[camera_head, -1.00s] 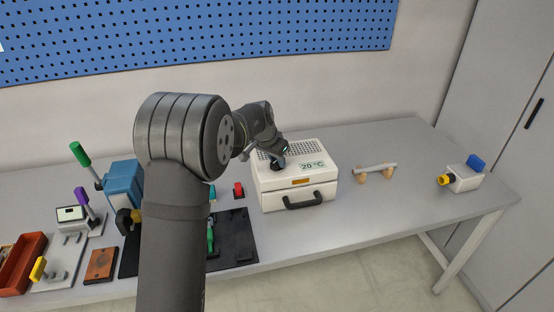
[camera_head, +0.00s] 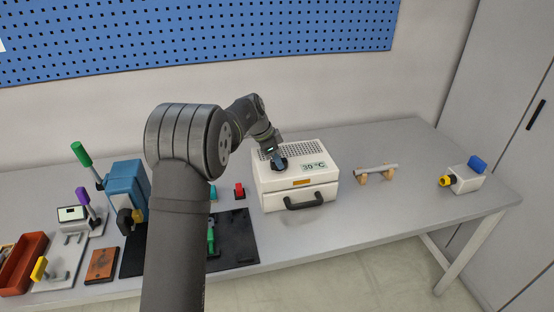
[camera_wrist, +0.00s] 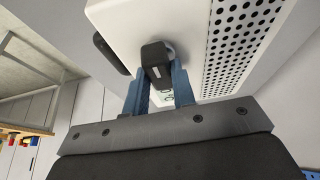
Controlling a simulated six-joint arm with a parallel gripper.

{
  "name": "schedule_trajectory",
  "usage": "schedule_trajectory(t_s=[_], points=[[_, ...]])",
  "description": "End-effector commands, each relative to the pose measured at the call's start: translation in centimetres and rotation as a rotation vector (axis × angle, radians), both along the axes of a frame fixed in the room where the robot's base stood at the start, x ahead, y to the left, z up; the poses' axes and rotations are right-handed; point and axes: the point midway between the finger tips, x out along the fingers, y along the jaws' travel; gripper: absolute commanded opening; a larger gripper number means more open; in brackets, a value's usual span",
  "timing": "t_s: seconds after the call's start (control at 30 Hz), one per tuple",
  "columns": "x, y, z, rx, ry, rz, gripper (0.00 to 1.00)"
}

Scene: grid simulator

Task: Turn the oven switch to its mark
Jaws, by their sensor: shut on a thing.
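The oven (camera_head: 268,194) is a white box on the bench with a perforated top, a black front handle and a display (camera_head: 314,167) that seems to read 30 °C. My gripper (camera_head: 279,163) is at the left part of the oven's top. In the wrist view the oven (camera_wrist: 125,20) shows up close, and the two blue-grey fingers of my gripper (camera_wrist: 160,88) are on either side of the black oven switch (camera_wrist: 155,58), shut on it. The switch has a pale line on it. Its mark cannot be made out; the fingers hide part of the display in the wrist view.
A grey bar on wooden supports (camera_head: 376,171) and a white box with a yellow knob (camera_head: 464,178) stand to the right. A red block (camera_head: 239,190), a black mat (camera_head: 240,235) and a blue lever machine (camera_head: 127,186) are to the left.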

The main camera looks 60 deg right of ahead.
Motion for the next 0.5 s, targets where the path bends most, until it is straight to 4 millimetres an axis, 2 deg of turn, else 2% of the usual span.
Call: schedule_trajectory(t_s=[0.47,0.5], points=[[-0.01,0.02,-0.08,0.002,0.000,-0.015,0.01],[-0.01,0.02,-0.08,0.002,0.000,-0.015,0.28]])
